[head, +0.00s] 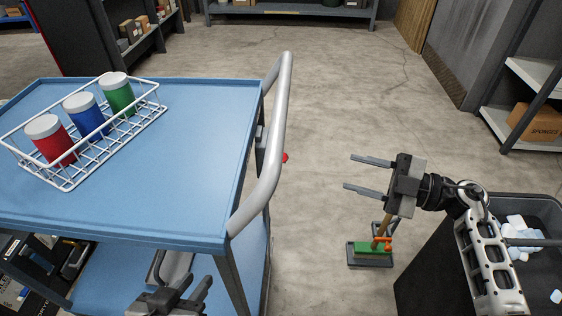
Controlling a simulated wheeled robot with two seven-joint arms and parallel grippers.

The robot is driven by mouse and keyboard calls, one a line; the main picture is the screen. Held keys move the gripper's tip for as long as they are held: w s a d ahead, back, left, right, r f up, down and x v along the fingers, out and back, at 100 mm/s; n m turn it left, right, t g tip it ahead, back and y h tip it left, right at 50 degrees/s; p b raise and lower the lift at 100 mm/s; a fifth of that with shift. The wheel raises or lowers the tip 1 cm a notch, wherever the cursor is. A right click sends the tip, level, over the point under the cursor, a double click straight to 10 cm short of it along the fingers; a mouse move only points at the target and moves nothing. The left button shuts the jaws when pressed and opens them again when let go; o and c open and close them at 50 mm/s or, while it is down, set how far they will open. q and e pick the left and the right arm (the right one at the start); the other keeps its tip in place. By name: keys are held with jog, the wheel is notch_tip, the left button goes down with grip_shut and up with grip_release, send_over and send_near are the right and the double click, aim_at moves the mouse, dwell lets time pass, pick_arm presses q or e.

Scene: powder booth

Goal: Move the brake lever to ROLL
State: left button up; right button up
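The blue cart (200,180) fills the left side, with a grey push handle (276,130) along its right edge. A small red knob (285,157) shows just right of the handle and seems to be the brake lever's end. The rest of the lever is hidden behind the handle, and no ROLL marking is readable. My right gripper (349,171) is open and empty, its fingers pointing left towards the knob with a clear gap between. My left gripper (182,278) is low at the bottom edge, by the cart's lower shelf, fingers apart, partly cut off.
A white wire basket (67,187) on the cart holds red (52,142), blue (86,117) and green (118,96) jars. A dark bin (430,268) stands under my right arm. A green-and-orange brush (375,249) and dustpan are on the floor.

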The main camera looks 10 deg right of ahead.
aim_at(286, 158)
jog(key=x, duration=0.5)
jog(key=b+x, duration=0.1)
jog(key=x, duration=0.4)
jog(key=f+x, duration=0.1)
jog(key=x, duration=0.4)
jog(key=shift+w+a+b, duration=0.1)
jog(key=shift+w+b, duration=0.1)
jog(key=shift+b, duration=0.2)
jog(key=shift+w+a, duration=0.2)
jog(key=shift+a, duration=0.2)
pick_arm(q)
jog(key=f, duration=0.3)
jog(key=shift+w+d+f+g, duration=0.2)
jog(key=shift+d+f+g, duration=0.05)
jog(key=shift+g, duration=0.05)
